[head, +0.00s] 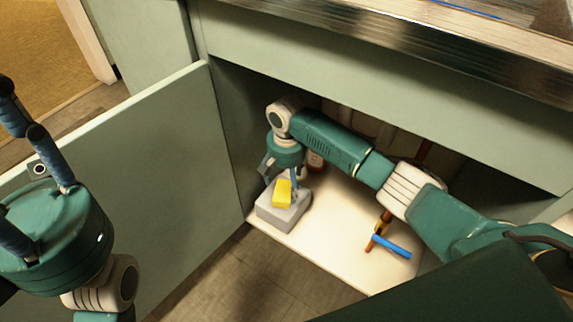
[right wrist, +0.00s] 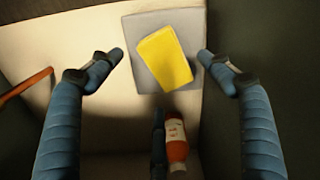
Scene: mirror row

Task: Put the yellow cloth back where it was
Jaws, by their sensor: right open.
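The yellow cloth (head: 282,193) lies on top of a grey block (head: 272,217) at the left front of the open cabinet's floor. In the right wrist view the cloth (right wrist: 168,65) looks like a folded, slightly turned rectangle on the grey block (right wrist: 140,22). My right gripper (head: 282,172) reaches into the cabinet, pointing down above the cloth. Its fingers (right wrist: 162,57) are spread to either side of the cloth, with nothing held. My left gripper (head: 12,160) is at the left edge outside the cabinet, its fingers apart and partly cut off by the frame.
A bottle with a red-brown body (right wrist: 176,140) stands close behind the block. A tool with a blue part (head: 392,246) and red handle lies to the right on the pale cabinet floor (head: 335,235). The open door (head: 130,165) bounds the left side, the countertop the top.

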